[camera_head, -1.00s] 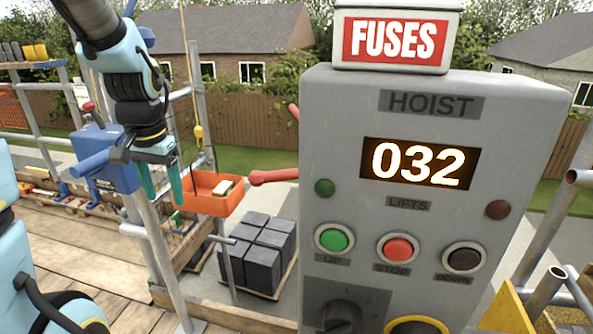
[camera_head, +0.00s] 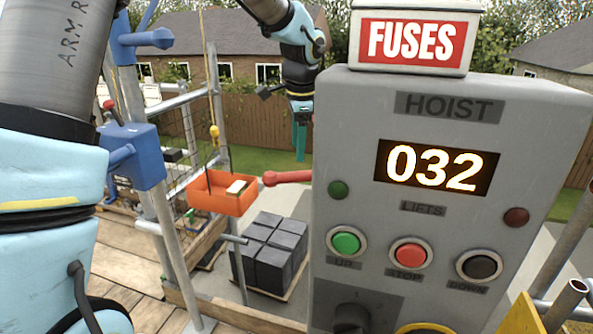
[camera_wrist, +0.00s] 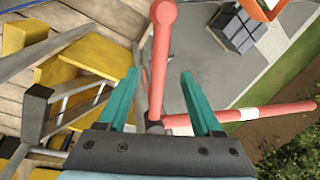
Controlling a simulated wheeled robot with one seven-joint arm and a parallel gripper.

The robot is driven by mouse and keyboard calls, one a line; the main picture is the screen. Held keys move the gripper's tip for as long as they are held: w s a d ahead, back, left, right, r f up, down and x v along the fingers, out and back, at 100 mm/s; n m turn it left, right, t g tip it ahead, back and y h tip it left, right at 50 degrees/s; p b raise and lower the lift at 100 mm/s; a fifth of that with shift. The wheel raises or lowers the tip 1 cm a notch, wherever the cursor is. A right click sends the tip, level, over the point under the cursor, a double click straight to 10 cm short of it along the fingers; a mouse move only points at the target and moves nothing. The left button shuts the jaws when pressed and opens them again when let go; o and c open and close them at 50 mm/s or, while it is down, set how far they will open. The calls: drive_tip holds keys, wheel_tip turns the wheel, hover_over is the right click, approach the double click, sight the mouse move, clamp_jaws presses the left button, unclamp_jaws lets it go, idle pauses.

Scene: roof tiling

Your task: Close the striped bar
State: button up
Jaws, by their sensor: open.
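The striped bar, red with a white band, shows in the wrist view (camera_wrist: 285,109). It reaches from beside a red upright piece (camera_wrist: 160,60) out to the right edge. A red rounded bar end (camera_head: 287,178) shows left of the hoist panel in the head view; the panel hides the rest. My gripper (camera_head: 300,158) hangs fingers down just above and behind that red end. In the wrist view my gripper (camera_wrist: 160,74) is open, with the red upright piece between its teal fingers in the picture. I cannot tell whether they touch.
The grey hoist panel (camera_head: 455,130) stands close on the right and reads 032. An orange tray (camera_head: 205,195) hangs left of the bar end, with dark stacked blocks (camera_head: 262,262) below. A blue box (camera_head: 130,155) and scaffold poles stand at left.

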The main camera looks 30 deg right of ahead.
sight(297, 172)
drive_tip(key=f, duration=0.3)
drive_tip(key=w+f+p, duration=0.1)
drive_tip(key=f, duration=0.1)
drive_tip(key=f+p, duration=0.1)
drive_tip(key=f, duration=0.2)
drive_tip(key=shift+w+d+f, duration=0.2)
drive_tip(key=shift+w+f, duration=0.1)
drive_tip(key=shift+c, duration=0.4)
clamp_jaws()
idle(0.6)
